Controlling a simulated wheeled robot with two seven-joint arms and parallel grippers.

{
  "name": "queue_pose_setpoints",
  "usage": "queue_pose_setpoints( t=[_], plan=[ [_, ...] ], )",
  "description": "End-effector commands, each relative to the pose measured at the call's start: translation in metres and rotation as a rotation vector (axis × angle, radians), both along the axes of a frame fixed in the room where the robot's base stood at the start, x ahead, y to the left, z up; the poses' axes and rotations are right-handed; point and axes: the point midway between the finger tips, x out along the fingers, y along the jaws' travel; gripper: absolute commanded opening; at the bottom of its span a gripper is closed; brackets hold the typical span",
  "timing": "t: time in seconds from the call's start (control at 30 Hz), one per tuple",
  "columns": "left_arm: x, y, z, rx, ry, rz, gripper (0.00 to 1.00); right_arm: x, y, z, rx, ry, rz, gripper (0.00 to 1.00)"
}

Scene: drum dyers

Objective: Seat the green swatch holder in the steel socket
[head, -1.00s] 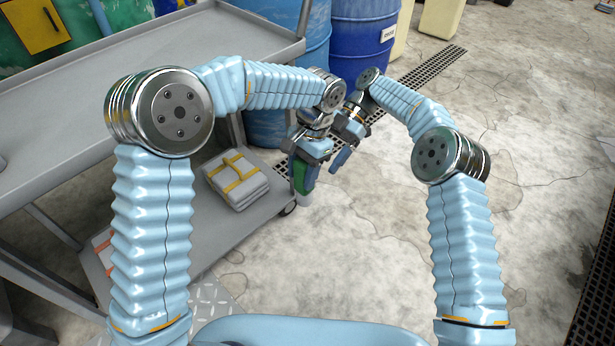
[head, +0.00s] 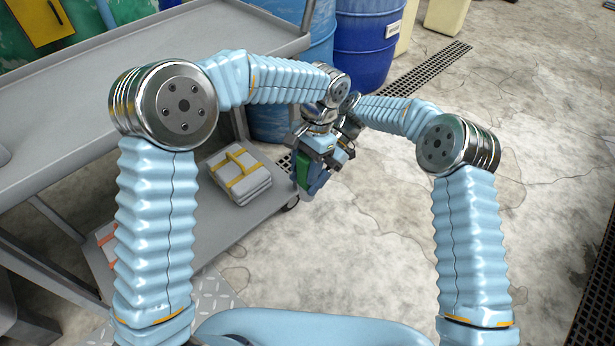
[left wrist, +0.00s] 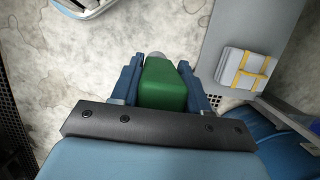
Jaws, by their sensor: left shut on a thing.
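The green swatch holder (head: 303,174) is a green block. In the left wrist view, the holder (left wrist: 164,84) sits between the two blue fingers of my left gripper (left wrist: 160,82). A small pale grey round part shows just past its far end. In the head view, my left gripper (head: 311,178) is shut on the holder and points down in the air, beside the cart's far right corner. My right gripper (head: 350,128) is close behind the left one and mostly hidden by it, so its fingers cannot be made out. I cannot pick out the steel socket in either view.
A grey cart (head: 85,92) stands at the left. On its lower shelf lies a grey bundle with yellow straps (head: 240,172). Blue drums (head: 365,50) stand behind the grippers. A floor drain grate (head: 440,62) runs at the back.

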Motion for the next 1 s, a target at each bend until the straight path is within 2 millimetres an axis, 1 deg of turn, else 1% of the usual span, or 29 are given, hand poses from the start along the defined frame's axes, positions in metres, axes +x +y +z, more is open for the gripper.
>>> queue_pose_setpoints(
  t=[0.03,0.27,0.3,0.47,0.5,0.8,0.87,0.97,1.0],
  plan=[
    [0.0,0.0,0.0,-0.001,0.001,-0.001,0.07,0.0,0.0,0.0,0.0,0.0,-0.001,0.45],
    [-0.001,-0.002,0.0,-0.004,0.003,-0.003,0.07,0.001,0.001,0.0,0.001,-0.002,-0.003,0.1],
    [-0.002,-0.002,0.0,-0.003,0.004,-0.003,0.48,0.001,0.001,0.001,0.002,-0.003,-0.004,0.08],
    [-0.002,-0.002,0.0,-0.004,0.003,-0.003,0.72,0.001,0.001,0.001,0.002,-0.002,-0.003,0.08],
    [-0.001,-0.002,0.0,-0.003,0.003,-0.003,0.75,0.001,0.001,0.001,0.002,-0.002,-0.003,0.08],
    [0.0,-0.001,0.003,-0.002,0.001,0.0,0.75,0.0,0.0,0.001,0.001,-0.001,-0.001,0.07],
    [0.002,-0.002,0.008,-0.002,0.0,-0.001,0.75,0.0,0.0,0.001,0.001,-0.001,-0.001,0.07],
    [0.005,-0.006,0.024,-0.002,-0.002,-0.001,0.75,0.0,0.0,0.001,0.001,-0.001,-0.002,0.07],
    [0.007,-0.007,0.033,-0.002,-0.002,-0.001,0.75,0.0,0.0,0.001,0.001,-0.001,-0.002,0.07]
  ],
)
